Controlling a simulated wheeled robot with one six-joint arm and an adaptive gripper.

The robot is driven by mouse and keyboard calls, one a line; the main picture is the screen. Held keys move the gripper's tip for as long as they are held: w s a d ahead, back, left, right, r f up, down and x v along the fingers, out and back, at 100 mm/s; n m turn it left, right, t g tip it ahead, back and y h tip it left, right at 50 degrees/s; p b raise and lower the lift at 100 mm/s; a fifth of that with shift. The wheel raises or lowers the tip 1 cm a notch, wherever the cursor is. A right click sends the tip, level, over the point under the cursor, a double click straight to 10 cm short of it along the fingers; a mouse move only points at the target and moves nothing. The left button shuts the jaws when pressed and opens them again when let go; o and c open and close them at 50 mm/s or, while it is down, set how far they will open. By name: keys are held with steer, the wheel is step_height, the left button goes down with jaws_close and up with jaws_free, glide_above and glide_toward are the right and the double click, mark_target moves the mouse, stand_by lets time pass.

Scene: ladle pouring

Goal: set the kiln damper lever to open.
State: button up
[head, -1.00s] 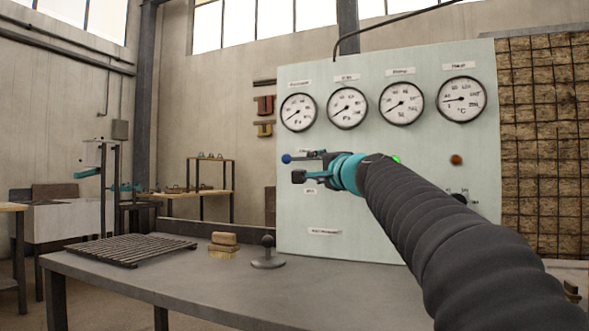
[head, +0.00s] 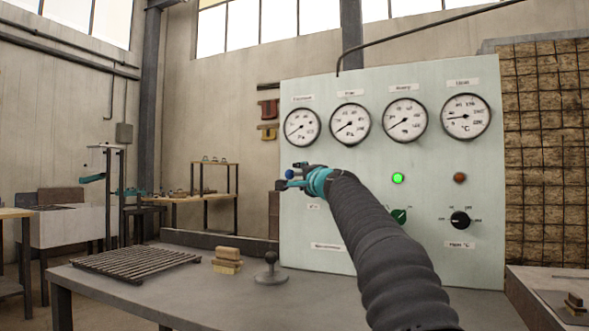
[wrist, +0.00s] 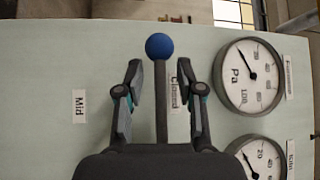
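The kiln damper lever has a blue ball knob (wrist: 160,46) and a thin dark shaft (wrist: 161,100). In the head view the knob (head: 289,174) is at the panel's left edge. In the wrist view the shaft stands beside the "Closed" label (wrist: 179,92), with the "Mid" label (wrist: 79,106) farther left. My gripper (wrist: 177,76) is open, one finger on each side of the shaft. In the head view my gripper (head: 293,180) hides most of the lever. No "Open" label is readable.
A grate (head: 136,261), brush (head: 228,260) and dark-knobbed stand (head: 270,270) are on the bench below.

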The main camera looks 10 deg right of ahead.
steer(key=shift+w+a+r, duration=0.1)
steer(key=shift+w+a, duration=0.1)
steer(key=shift+w, duration=0.5)
steer(key=shift+d, duration=0.1)
jaws_close()
